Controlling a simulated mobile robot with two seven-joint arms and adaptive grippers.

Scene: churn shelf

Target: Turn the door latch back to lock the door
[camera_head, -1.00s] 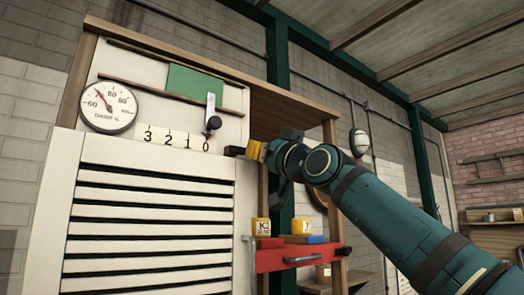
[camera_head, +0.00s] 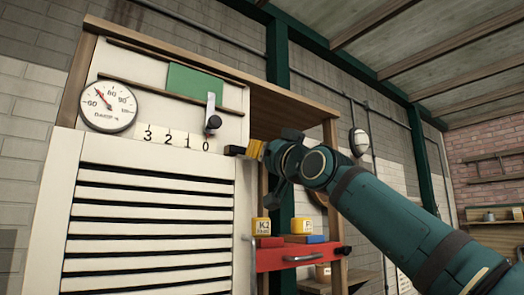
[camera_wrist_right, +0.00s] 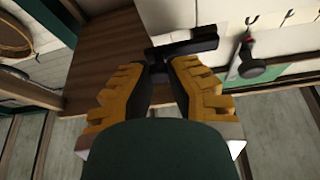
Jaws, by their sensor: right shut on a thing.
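The louvred cream door (camera_head: 150,215) fills the left of the head view. The black door latch (camera_head: 234,151) is at its upper right edge. My right gripper (camera_head: 250,150) comes in from the right, with its yellow fingers at the latch. In the right wrist view the latch is a black bar (camera_wrist_right: 190,47) across the fingertips, and the gripper (camera_wrist_right: 162,68) is shut on it. The fingers hide part of the latch, so its exact angle is hard to tell. My left gripper is in neither view.
Above the door are a round gauge (camera_head: 108,106), a 3-2-1-0 scale (camera_head: 175,138), a green plate (camera_head: 195,82) and a lever with a black knob (camera_head: 213,122). Open air lies right of the cabinet.

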